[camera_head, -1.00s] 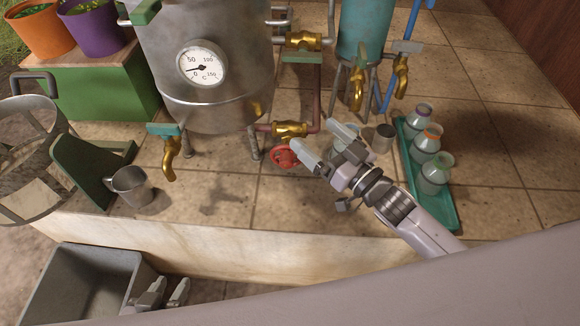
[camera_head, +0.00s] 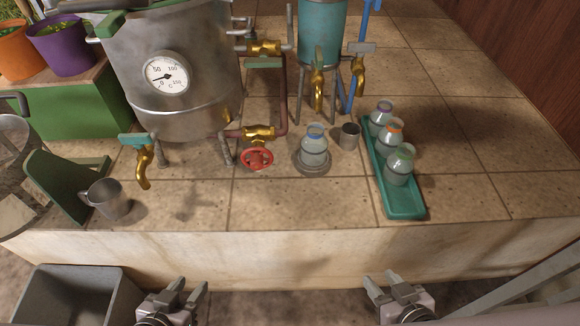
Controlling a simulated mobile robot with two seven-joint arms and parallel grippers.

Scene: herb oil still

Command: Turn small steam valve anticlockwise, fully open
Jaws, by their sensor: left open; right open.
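The small steam valve has a red round handwheel (camera_head: 257,158) under a brass valve body (camera_head: 258,133) on the copper-coloured pipe, at the lower right of the steel still (camera_head: 180,100). Nothing touches the wheel. My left gripper (camera_head: 188,288) is open and empty in front of the stone ledge, at the bottom of the view. My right gripper (camera_head: 388,280) is open and empty at the bottom right, also in front of the ledge. Both are well apart from the wheel. How far the valve is turned, I cannot tell.
A glass jar (camera_head: 314,150) stands on a round base right of the wheel, with a metal cup (camera_head: 349,136) beside it. A green tray (camera_head: 405,204) holds three jars. A steel mug (camera_head: 109,200) stands left. A grey bin (camera_head: 75,290) is below the ledge.

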